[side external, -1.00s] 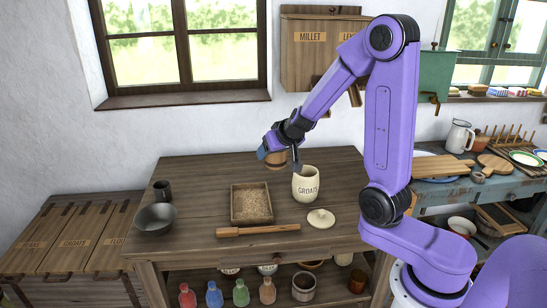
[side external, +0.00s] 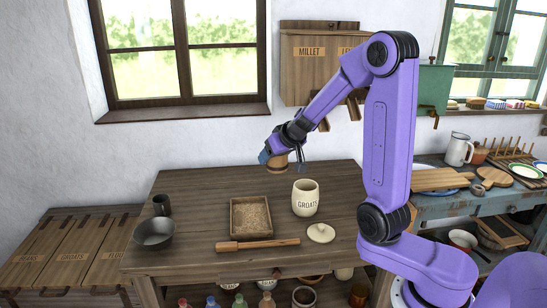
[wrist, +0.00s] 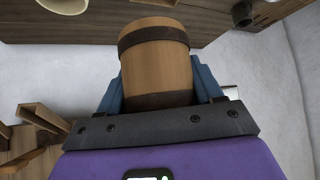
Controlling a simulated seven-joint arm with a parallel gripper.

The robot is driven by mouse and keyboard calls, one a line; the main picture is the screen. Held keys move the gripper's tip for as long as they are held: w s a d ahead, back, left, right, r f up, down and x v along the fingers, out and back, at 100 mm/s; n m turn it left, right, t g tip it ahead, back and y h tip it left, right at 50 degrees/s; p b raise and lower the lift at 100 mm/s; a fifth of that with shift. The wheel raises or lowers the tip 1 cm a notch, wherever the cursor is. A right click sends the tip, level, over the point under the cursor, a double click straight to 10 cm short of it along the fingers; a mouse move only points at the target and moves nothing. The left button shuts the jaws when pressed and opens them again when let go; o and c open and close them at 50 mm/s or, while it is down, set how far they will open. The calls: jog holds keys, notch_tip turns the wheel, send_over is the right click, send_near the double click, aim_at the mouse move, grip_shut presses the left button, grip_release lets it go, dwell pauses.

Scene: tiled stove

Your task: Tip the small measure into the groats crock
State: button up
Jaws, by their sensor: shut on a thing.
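The small measure is a wooden cup with dark bands (wrist: 155,68), and it fills the middle of the wrist view. In the side view the measure (side external: 277,164) is held in the air above the table, left of and higher than the groats crock. My gripper (wrist: 160,88) is shut on it, with blue fingers on both sides. The groats crock (side external: 305,199) is cream, labelled GROATS, and stands upright and open on the table. Its pale lid (side external: 321,233) lies in front of it. The inside of the measure is hidden in both views.
A square wooden tray of grain (side external: 250,230) stands left of the crock, with a wooden tool (side external: 258,245) in front. A dark bowl (side external: 155,233) and dark cup (side external: 161,204) are at the table's left. The table's back left is clear.

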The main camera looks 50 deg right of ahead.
jog(key=shift+w+d, duration=0.2)
jog(key=shift+d, duration=0.35)
jog(key=s+d+n+g+y, duration=0.15)
jog(key=d+n, duration=0.25)
jog(key=d, duration=0.5)
jog(key=s+d+n+y, duration=0.2)
jog(key=d+n+y, duration=0.1)
jog(key=d, duration=0.5)
notch_tip(320, 180, down, 12)
jog(key=shift+n+g+h, duration=0.3)
jog(key=shift+g+h, duration=0.05)
jog(key=shift+d+r+g, duration=0.1)
jog(key=shift+d+g, duration=0.05)
jog(key=shift+g, duration=0.15)
jog(key=shift+g+h, duration=0.3)
jog(key=shift+h, duration=0.1)
jog(key=shift+s+d+g+h, duration=0.1)
jog(key=shift+g+h, duration=0.2)
jog(key=shift+s, duration=0.1)
